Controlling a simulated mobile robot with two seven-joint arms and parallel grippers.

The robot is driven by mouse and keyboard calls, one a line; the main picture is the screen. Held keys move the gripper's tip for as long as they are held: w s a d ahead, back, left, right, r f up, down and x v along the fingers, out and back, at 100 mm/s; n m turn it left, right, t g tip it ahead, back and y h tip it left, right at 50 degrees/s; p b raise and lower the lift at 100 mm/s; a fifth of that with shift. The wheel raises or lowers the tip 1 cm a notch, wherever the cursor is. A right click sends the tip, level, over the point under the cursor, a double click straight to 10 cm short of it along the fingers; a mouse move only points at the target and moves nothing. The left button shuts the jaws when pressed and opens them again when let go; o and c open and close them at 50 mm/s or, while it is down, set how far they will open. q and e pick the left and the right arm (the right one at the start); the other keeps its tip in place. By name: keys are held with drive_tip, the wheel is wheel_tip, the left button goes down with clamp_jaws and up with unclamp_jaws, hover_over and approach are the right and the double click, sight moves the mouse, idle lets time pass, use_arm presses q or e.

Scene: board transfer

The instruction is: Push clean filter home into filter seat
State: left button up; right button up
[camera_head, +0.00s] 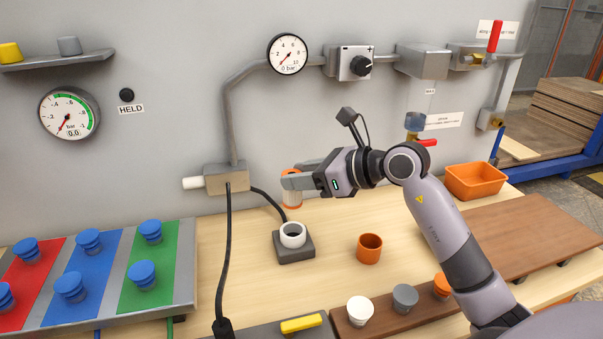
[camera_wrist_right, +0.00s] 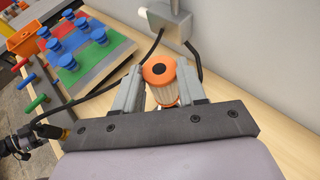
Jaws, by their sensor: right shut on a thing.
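My right gripper (camera_head: 291,181) is shut on the filter (camera_head: 292,200), a pale pleated cylinder with orange end caps. The filter is upright and held above the bench near the wall. In the right wrist view the filter (camera_wrist_right: 159,69) sits between both fingers, its orange cap with a dark centre facing the camera. A dark square block with a white ring (camera_head: 293,235), which looks like the filter seat, stands on the bench below and apart from the filter. The ring's opening shows and looks empty. My left gripper is not in view.
A grey wall fitting (camera_head: 226,179) with black cables is left of the filter. An orange cup (camera_head: 370,248) stands right of the block. A brown rack (camera_head: 385,324) holds white, grey and orange pieces. An orange bin (camera_head: 475,182) is at right, a coloured panel with blue knobs (camera_head: 150,231) at left.

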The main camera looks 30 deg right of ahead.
sight(301, 200)
idle(0.4)
wheel_tip(301, 200, down, 6)
drive_tip(key=b, duration=0.5)
drive_tip(key=shift+r, duration=0.1)
idle(1.5)
drive_tip(key=shift+a+f+b, duration=0.1)
drive_tip(key=shift+f+b, duration=1.85)
drive_tip(key=shift+f, duration=0.3)
drive_tip(key=o, duration=1.1)
drive_tip(key=shift+s, duration=0.1)
drive_tip(key=shift+r, duration=0.1)
